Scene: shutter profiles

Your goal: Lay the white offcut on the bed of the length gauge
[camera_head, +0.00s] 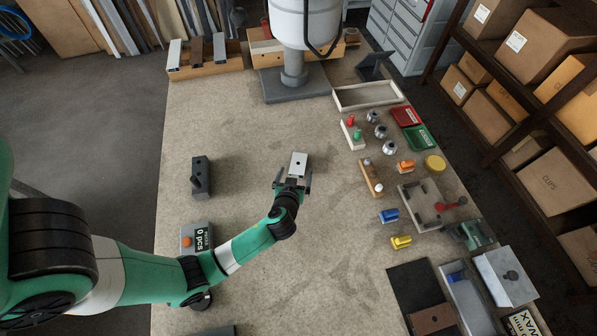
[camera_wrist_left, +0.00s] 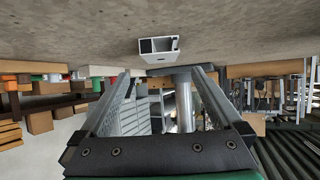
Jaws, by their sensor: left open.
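The white offcut (camera_head: 299,163) is a short hollow profile with a dark spot on top, lying on the bench near its middle. In the left wrist view the offcut (camera_wrist_left: 159,47) shows its open end, just beyond the fingertips. My left gripper (camera_head: 292,181) is open at the near end of the offcut, with nothing clearly held; its two fingers (camera_wrist_left: 165,73) stand wide apart. A long grey bed with a blue piece (camera_head: 463,300) lies at the lower right beside a sign partly reading "mm MAX"; it looks like the length gauge. My right gripper is out of view.
A dark block (camera_head: 201,176) and a counter reading "0 pcs" (camera_head: 197,239) stand on the left. Fixtures, coloured clamps and red and green trays (camera_head: 406,115) line the right side. A dark mat (camera_head: 408,282) lies lower right. The bench between is mostly clear.

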